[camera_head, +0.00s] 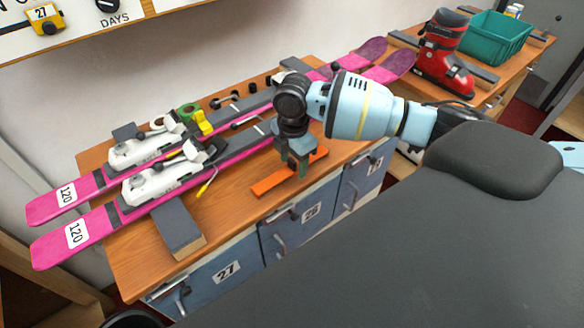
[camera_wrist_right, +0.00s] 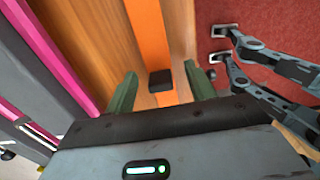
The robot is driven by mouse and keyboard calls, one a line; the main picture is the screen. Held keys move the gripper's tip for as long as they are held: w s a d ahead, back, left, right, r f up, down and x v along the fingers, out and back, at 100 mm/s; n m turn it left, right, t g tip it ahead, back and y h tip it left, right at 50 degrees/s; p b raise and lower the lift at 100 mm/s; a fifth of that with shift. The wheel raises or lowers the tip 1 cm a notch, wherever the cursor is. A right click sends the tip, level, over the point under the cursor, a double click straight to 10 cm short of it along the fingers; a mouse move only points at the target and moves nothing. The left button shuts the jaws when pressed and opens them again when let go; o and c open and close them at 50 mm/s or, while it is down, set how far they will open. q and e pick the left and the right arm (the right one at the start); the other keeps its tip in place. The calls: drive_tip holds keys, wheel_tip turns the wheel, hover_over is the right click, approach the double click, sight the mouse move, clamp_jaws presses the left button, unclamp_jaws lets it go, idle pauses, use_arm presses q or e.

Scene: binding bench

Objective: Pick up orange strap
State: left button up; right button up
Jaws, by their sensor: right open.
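The orange strap (camera_head: 268,185) lies flat along the front part of the wooden bench top, beside the skis. It also shows in the right wrist view (camera_wrist_right: 148,35), running lengthwise between the fingers. My right gripper (camera_head: 296,170) is over the strap's middle and hides part of it. In the wrist view its two green fingers (camera_wrist_right: 161,92) are open, one on each side of the strap. A small dark block (camera_wrist_right: 160,80) shows against the strap between them. I cannot tell whether the fingers touch the bench. My left gripper is not in view.
Two pink skis (camera_head: 88,233) with white bindings (camera_head: 150,182) lie along the bench (camera_head: 225,207). A dark grey block (camera_head: 178,228) lies near the front left. Blue numbered drawers (camera_head: 225,278) are below. A red boot (camera_head: 443,55) and a green bin (camera_head: 494,38) stand behind right.

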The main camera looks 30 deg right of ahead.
sight(293, 160)
drive_tip(key=c, duration=1.1)
wheel_tip(293, 160, up, 10)
drive_tip(key=shift+r, duration=0.1)
drive_tip(key=shift+a, duration=0.1)
drive_tip(key=s+a+m, duration=0.3)
drive_tip(key=m, duration=0.3)
drive_tip(key=s+a+f+m, duration=0.1)
drive_tip(key=s+a+m, duration=0.1)
drive_tip(key=s+m, duration=0.2)
drive_tip(key=s+a+m, duration=0.3)
drive_tip(key=m, duration=0.5)
drive_tip(key=shift+s+a+f+m, duration=0.2)
drive_tip(key=shift+s+a+m, duration=0.1)
drive_tip(key=shift+m, duration=0.1)
